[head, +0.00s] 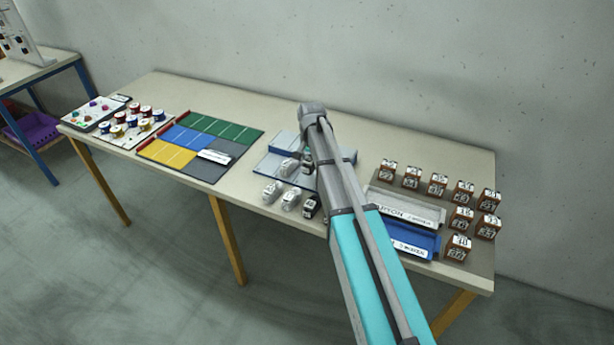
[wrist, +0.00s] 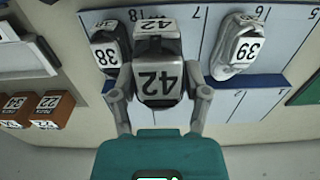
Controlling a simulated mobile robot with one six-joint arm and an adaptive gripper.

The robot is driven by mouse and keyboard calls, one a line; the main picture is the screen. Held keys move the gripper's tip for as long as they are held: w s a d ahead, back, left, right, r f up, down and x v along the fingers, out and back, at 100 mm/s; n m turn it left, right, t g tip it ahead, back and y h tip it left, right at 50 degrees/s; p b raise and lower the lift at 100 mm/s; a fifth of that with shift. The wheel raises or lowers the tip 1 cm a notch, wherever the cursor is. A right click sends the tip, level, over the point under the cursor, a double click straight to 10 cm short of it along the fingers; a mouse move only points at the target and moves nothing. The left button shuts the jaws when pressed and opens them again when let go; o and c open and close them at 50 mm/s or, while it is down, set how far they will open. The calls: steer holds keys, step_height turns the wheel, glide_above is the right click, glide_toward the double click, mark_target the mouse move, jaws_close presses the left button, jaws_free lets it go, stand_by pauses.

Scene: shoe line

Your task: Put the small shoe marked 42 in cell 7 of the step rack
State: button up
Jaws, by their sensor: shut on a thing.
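The grey and dark shoe marked 42 (wrist: 158,82) is between the fingers of my gripper (wrist: 158,66) in the wrist view, its labels facing the camera. My gripper is shut on it, over the pale blue step rack (wrist: 222,104). The shoe lies left of the cell label 7 and covers part of the rack. I cannot tell whether it touches the rack. A dark shoe marked 38 (wrist: 108,50) is close on its left, and a white shoe marked 39 (wrist: 240,48) sits on its right by label 6. In the head view, my arm hides part of the rack (head: 283,144).
White shoes (head: 271,191) and a dark shoe (head: 311,206) stand in front of the rack. A grey tray (head: 405,207) and blue tray (head: 420,243) lie right of it, with several brown marked blocks (head: 460,247). A coloured board (head: 188,145) lies left.

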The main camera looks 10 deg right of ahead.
steer(key=shift+w+f+b, duration=1)
steer(key=shift+w+f, duration=0.15)
steer(key=shift+f, duration=0.25)
steer(key=shift+w+f, duration=0.1)
steer(key=shift+w+a+f+b, duration=0.1)
steer(key=shift+w+f+b, duration=0.25)
steer(key=shift+f+b, duration=1.55)
steer(key=shift+b, duration=0.15)
steer(key=shift+f, duration=0.15)
steer(key=o, duration=1.2)
steer(key=shift+c, duration=0.2)
step_height(320, 180, up, 12)
steer(key=p, duration=1.2)
